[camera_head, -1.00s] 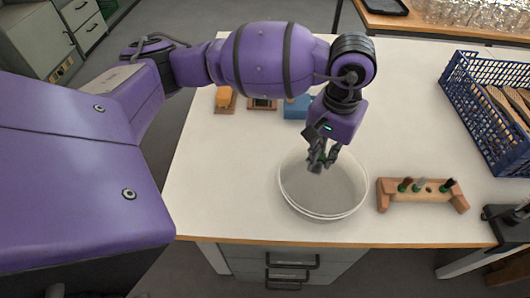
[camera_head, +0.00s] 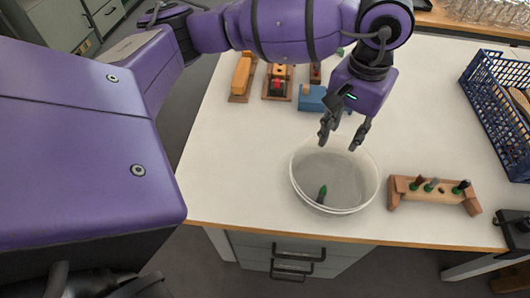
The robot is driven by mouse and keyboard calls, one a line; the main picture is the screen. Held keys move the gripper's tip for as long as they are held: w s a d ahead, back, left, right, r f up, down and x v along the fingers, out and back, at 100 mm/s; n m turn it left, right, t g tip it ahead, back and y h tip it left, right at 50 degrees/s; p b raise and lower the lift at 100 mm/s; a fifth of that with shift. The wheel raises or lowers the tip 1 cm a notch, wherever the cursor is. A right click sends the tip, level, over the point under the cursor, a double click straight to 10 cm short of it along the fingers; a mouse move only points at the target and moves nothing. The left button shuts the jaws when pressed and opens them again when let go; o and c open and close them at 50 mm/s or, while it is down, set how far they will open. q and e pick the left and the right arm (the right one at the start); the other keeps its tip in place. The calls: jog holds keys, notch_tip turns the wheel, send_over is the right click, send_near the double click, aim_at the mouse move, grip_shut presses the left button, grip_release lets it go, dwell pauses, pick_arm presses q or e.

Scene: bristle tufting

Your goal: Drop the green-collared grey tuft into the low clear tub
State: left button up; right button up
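The low clear tub (camera_head: 370,188) stands near the table's front edge. A tuft with a green collar (camera_head: 322,192) lies inside it, against the near left part of the wall; its bristle colour is hard to make out. My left gripper (camera_head: 341,148) is open and empty above the far rim of the tub, apart from the tuft. My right gripper is not in view.
A wooden rack (camera_head: 435,194) with several tufts stands right of the tub. A blue crate (camera_head: 490,118) is at the far right. A blue block (camera_head: 312,98) and small wooden fixtures (camera_head: 279,82) sit behind. The table's left middle is clear.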

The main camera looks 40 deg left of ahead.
pick_arm(q)
notch_tip(320, 180, up, 7)
jog(key=shift+f, duration=0.2)
jog(key=shift+f, duration=0.1)
dwell(0.4)
